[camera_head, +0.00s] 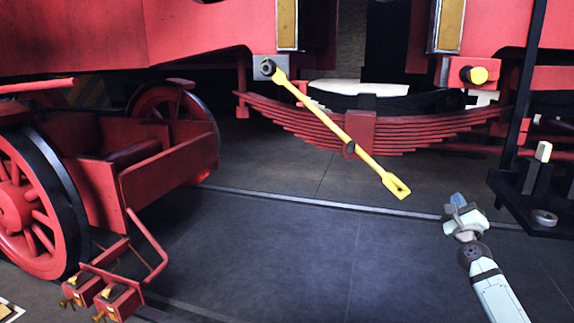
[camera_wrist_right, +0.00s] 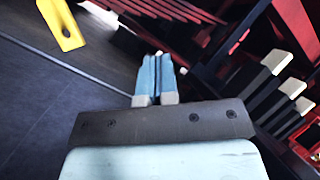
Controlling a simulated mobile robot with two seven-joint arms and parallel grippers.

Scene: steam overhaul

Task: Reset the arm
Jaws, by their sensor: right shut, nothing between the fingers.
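My right gripper (camera_head: 459,203) is at the lower right of the head view, with its arm coming up from the bottom edge. Its blue fingers are together and empty; they also show in the right wrist view (camera_wrist_right: 155,75). A long yellow bar (camera_head: 345,133) with a slotted end slants across the red leaf spring, from a grey bolt at its upper left down to its lower right end. That end is apart from my right gripper, to its upper left. It also shows in the right wrist view (camera_wrist_right: 68,35). My left gripper is not in view.
A red wheeled truck (camera_head: 170,165) stands at the left. The red leaf spring (camera_head: 300,125) hangs under the red vehicle body. A dark stand (camera_head: 540,205) with light-tipped posts is close to the right of my right gripper. The dark floor (camera_head: 300,260) in the middle is clear.

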